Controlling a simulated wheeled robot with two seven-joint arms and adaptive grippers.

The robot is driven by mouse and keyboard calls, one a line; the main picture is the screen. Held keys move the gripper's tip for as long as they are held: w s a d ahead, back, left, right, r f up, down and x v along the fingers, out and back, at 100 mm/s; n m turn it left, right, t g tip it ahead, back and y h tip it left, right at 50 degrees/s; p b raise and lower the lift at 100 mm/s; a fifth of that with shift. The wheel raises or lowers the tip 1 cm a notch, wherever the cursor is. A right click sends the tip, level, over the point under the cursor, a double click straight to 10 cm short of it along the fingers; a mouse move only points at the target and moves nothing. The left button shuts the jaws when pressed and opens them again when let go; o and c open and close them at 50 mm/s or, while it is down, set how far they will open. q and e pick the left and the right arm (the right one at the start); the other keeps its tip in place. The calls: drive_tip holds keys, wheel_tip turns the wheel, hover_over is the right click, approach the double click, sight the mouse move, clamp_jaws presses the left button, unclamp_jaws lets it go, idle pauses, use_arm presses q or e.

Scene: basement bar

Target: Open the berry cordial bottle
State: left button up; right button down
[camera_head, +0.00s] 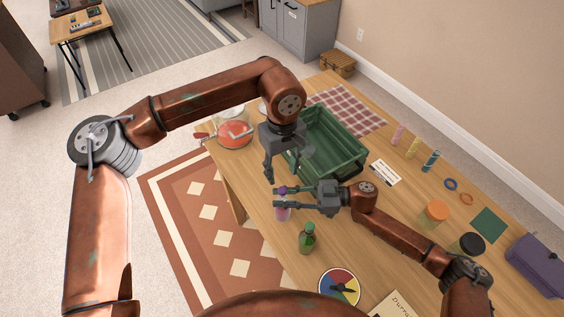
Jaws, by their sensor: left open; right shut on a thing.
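The berry cordial bottle (283,213) is pink with a purple cap (282,190) and looks upright at the table's left side. My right gripper (281,202) reaches in from the right and is shut on the bottle below the cap, its fingers hiding part of it. My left gripper (284,167) is open and points down, just above the cap. It looks empty and apart from the cap.
A green crate (349,140) stands behind the grippers. A green bottle (307,239) stands in front, near a colour wheel (340,287). Orange-lidded (437,210) and black-lidded (471,243) jars stand right.

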sight(282, 189)
use_arm(q)
wheel_tip(282, 189, down, 8)
drive_tip(key=shift+f, duration=0.1)
use_arm(e)
drive_tip(key=shift+f, duration=0.15)
use_arm(q)
drive_tip(key=shift+c, duration=0.3)
clamp_jaws()
drive_tip(key=shift+r, duration=0.25)
idle(1.0)
drive_tip(key=shift+r, duration=1)
use_arm(e)
drive_tip(key=shift+f, duration=0.1)
